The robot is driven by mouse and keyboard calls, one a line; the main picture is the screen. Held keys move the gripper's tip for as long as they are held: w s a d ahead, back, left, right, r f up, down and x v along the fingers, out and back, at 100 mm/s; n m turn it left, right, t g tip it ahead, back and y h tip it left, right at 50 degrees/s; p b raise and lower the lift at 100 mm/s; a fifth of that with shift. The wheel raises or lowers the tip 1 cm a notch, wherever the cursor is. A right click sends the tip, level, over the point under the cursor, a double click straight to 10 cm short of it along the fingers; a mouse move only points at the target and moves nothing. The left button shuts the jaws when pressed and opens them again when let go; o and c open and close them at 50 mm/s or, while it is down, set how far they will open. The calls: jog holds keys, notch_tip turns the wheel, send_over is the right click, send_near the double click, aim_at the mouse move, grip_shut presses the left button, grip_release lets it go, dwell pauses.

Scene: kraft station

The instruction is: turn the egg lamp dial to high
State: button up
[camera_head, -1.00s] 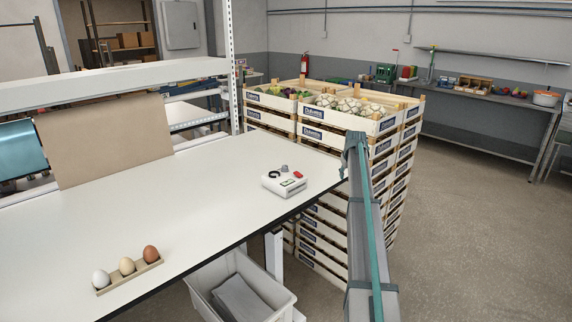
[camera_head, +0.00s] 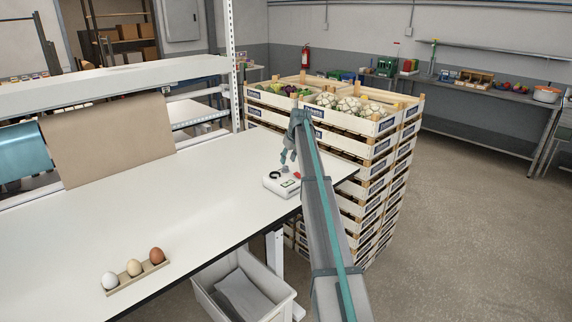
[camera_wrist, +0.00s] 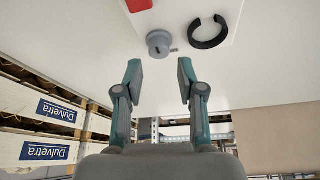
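The egg lamp is a small white box (camera_head: 277,187) on the right end of the white table in the head view. It carries a grey dial, a black ring and a red button. In the wrist view the grey dial (camera_wrist: 160,43) with a small side pointer sits on the white lamp top (camera_wrist: 185,14), beyond my fingertips. My gripper (camera_wrist: 161,82) is open and empty, its two fingers spread below the dial and apart from it. In the head view my gripper (camera_head: 287,157) hangs just above the lamp.
A wooden holder (camera_head: 136,279) with three eggs stands at the table's front left. Stacked crates (camera_head: 375,150) of vegetables stand close behind the table's right end. A grey bin (camera_head: 245,290) is below the front edge. The middle of the white table (camera_head: 190,205) is clear.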

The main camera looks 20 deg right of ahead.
aim_at(286, 166)
jog(key=shift+p+x, duration=0.65)
jog(key=shift+x, duration=1.95)
jog(key=shift+c, duration=0.3)
grip_shut()
